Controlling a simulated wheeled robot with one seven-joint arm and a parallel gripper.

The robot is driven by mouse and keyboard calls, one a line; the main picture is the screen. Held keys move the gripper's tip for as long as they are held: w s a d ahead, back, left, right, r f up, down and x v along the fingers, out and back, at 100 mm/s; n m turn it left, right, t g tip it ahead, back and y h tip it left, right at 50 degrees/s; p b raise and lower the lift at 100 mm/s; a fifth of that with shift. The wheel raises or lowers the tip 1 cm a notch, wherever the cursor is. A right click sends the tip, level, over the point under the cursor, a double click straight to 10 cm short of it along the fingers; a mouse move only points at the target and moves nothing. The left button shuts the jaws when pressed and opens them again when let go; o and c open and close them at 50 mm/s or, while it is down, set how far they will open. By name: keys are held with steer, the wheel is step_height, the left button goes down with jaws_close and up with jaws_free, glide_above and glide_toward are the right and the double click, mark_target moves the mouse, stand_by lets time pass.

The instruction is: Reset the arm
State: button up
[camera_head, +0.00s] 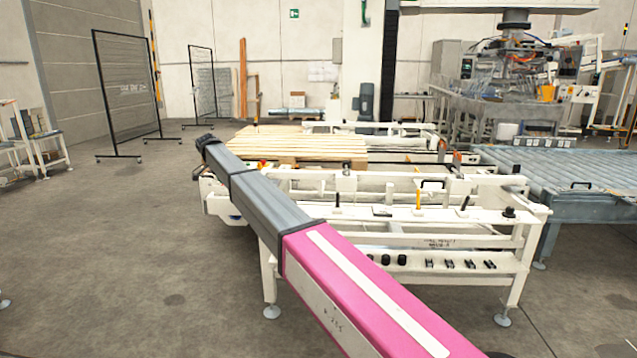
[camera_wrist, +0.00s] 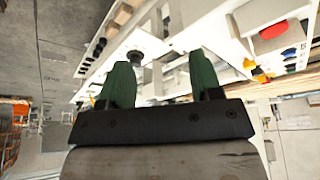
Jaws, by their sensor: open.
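My gripper (camera_wrist: 160,62) shows in the wrist view with two dark green fingers on a black mount. The fingers stand well apart with nothing held between them. Beyond them is white machinery (camera_wrist: 185,40), with a grey control box (camera_wrist: 265,12) bearing a red button (camera_wrist: 273,30) at the upper right. A long pink and grey beam (camera_head: 365,285) runs there from the bottom right to the centre left.
A white conveyor frame (camera_head: 420,262) stands across the centre, partly behind the beam. A wooden pallet (camera_head: 310,147) lies behind it. A roller conveyor (camera_head: 570,172) is at the right. Mesh panels (camera_head: 125,88) stand at the back left. Floor at the left is open.

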steer(key=s+d+f+n+g, duration=0.1)
steer(key=s+d+f, duration=0.3)
steer(key=d+f, duration=0.45)
steer(key=s+d+f+n+y, duration=0.15)
steer(key=s+d+f, duration=0.3)
steer(key=d, duration=0.75)
steer(key=s+d+f+n+g+h, duration=0.1)
steer(key=s+d+f+n, duration=0.15)
steer(key=d+f, duration=0.65)
steer(key=s+d+f+n+y, duration=0.1)
steer(key=s+d+f, duration=0.3)
steer(key=s+d, duration=0.9)
steer(key=s+d+f+n+g+y, duration=0.1)
steer(key=s+d+f, duration=0.4)
steer(key=s+d, duration=0.8)
steer(key=shift+s+d+f+n+y, duration=0.2)
steer(key=shift+s+d+n+y, duration=0.15)
steer(key=shift+s+n, duration=0.45)
steer(key=shift+w+a, duration=0.1)
